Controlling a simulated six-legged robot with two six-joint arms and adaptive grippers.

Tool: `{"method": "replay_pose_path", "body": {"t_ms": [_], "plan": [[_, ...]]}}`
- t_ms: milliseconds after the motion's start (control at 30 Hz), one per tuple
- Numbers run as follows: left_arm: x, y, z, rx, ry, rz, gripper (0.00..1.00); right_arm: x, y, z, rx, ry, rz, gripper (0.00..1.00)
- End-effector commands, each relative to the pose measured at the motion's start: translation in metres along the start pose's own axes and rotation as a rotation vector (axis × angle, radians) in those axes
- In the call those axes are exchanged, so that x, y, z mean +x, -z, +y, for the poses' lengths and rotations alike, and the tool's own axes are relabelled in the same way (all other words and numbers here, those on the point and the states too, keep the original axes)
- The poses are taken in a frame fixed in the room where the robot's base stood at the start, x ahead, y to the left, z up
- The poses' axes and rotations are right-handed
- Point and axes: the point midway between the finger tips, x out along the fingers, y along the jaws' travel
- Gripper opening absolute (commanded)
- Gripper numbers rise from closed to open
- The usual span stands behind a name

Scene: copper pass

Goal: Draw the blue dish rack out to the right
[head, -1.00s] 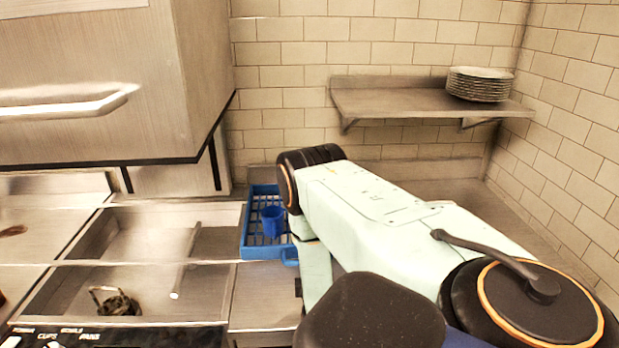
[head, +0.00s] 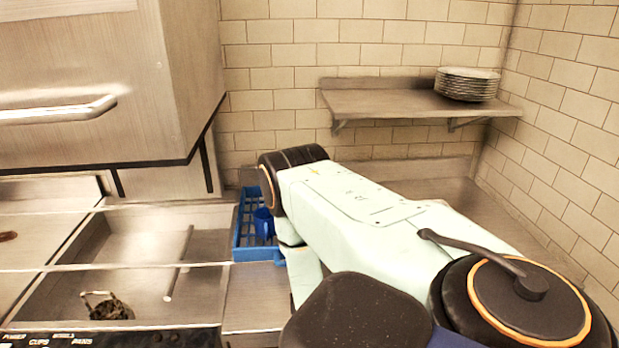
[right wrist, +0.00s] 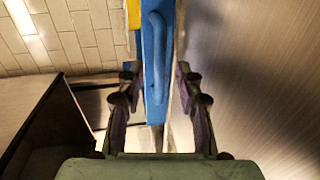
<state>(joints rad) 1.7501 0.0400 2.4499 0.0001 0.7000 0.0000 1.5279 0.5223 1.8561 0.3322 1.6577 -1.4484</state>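The blue dish rack (head: 258,254) sits on the steel counter in the head view, left of my right arm, which hides its right side. A blue cup (head: 264,223) stands in it. In the right wrist view the blue rack's edge (right wrist: 155,70), with a raised loop-shaped part, stands between the two fingers of my right gripper (right wrist: 157,85). The fingers are spread on either side of it, with narrow gaps showing. In the head view that gripper is hidden behind my arm. My left gripper is in neither view.
A steel hood (head: 90,90) with a bar handle fills the upper left. A wall shelf (head: 400,104) holds a stack of plates (head: 467,83). The counter right of my arm (head: 440,190) looks clear.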

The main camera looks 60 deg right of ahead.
Motion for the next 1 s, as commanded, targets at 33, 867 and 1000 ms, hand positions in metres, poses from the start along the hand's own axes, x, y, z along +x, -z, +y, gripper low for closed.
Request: {"method": "replay_pose_path", "body": {"t_ms": [33,867,1000], "plan": [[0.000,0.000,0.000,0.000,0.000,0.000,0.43,-0.012,0.001,-0.001,-0.001,0.004,0.004,0.36],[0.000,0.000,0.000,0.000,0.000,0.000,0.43,-0.072,-0.001,0.000,0.001,0.000,0.000,0.36],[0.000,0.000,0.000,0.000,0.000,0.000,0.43,-0.072,-0.001,0.000,0.001,0.000,0.000,0.36]]}}
